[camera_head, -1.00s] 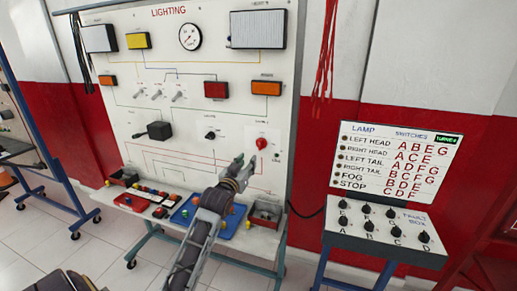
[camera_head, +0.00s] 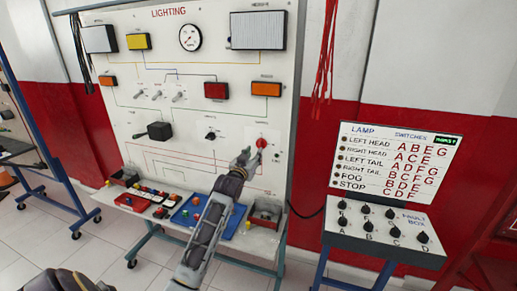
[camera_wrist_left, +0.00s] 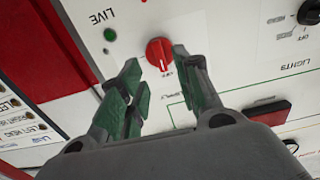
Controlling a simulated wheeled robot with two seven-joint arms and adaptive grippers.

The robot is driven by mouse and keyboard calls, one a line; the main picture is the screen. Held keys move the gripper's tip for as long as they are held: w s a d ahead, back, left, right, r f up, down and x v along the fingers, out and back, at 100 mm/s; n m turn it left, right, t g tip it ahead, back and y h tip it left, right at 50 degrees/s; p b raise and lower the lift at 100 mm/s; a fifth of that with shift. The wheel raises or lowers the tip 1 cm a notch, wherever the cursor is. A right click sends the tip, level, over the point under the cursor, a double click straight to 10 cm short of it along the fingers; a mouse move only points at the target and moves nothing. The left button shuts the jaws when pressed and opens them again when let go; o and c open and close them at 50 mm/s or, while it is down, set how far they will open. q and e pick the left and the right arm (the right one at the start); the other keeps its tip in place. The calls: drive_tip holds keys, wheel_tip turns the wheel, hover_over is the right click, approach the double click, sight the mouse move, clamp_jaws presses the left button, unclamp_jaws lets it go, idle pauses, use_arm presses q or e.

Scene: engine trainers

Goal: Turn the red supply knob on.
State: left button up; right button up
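The red supply knob (camera_head: 262,143) is at the lower right of the white lighting panel in the head view. In the left wrist view the round red knob (camera_wrist_left: 159,52) shows a pale pointer line, with an "OFF" label beside it. My left gripper (camera_head: 252,156) is just in front of and slightly below-left of the knob in the head view. In the left wrist view its green-padded fingers (camera_wrist_left: 157,62) are apart, with the knob showing in the gap just beyond the tips. I cannot tell whether they touch it. My right gripper is not in view.
A green dot marked "LIVE" (camera_wrist_left: 110,34) is near the knob. A black lights knob (camera_head: 210,135) is to the left on the panel. A fault box (camera_head: 385,238) stands to the right.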

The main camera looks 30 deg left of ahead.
sight(259, 146)
use_arm(q)
drive_tip(key=x, duration=0.6)
drive_tip(key=shift+w+p, duration=0.25)
drive_tip(key=shift+p, duration=0.05)
clamp_jaws()
